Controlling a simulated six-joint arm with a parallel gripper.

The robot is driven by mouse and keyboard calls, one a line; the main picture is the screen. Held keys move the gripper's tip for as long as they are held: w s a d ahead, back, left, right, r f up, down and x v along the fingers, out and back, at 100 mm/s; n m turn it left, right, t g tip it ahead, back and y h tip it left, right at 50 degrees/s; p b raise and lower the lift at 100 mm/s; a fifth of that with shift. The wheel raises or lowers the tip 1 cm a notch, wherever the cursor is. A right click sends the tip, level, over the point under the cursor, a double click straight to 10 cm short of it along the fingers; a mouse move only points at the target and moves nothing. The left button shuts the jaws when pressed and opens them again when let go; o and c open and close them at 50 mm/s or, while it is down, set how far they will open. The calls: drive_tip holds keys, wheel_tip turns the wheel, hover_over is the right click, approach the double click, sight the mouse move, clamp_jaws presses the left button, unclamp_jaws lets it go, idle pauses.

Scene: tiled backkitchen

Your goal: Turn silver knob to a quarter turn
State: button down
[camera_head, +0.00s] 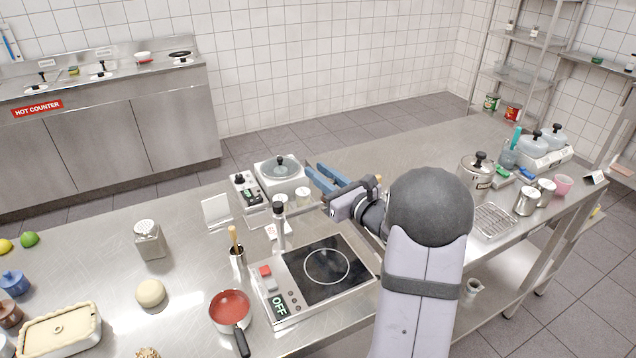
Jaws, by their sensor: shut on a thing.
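My gripper (314,170) has two blue fingers beside the right side of a white appliance (297,184) with a round glass lid (279,167). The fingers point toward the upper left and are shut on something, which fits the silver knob. The knob itself cannot be made out; the fingers and their angle hide it, so its turn cannot be read. A small control box (247,192) with a black dial stands at the appliance's left.
An induction hob (326,264) with a red button and an OFF display lies in front. A red pan (231,308) and a shaker (148,240) are left.

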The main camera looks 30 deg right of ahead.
drive_tip(key=m+h+b, duration=0.2)
drive_tip(key=h+b, duration=0.1)
drive_tip(key=b, duration=0.1)
drive_tip(key=d+m+h+b, duration=0.1)
drive_tip(key=m+h+b, duration=0.1)
drive_tip(key=h+b, duration=0.1)
drive_tip(key=shift+d+h+b, duration=0.2)
drive_tip(key=shift+h+b, duration=0.1)
drive_tip(key=shift+b, duration=0.05)
drive_tip(key=shift+r, duration=0.1)
drive_tip(key=c, duration=1.6)
unclamp_jaws()
drive_tip(key=shift+o, duration=0.2)
drive_tip(key=shift+s, duration=0.15)
drive_tip(key=s+a+b, duration=0.1)
drive_tip(key=s, duration=0.6)
drive_tip(key=shift+a+b, duration=0.2)
drive_tip(key=shift+b, duration=0.15)
drive_tip(key=shift+r, duration=0.1)
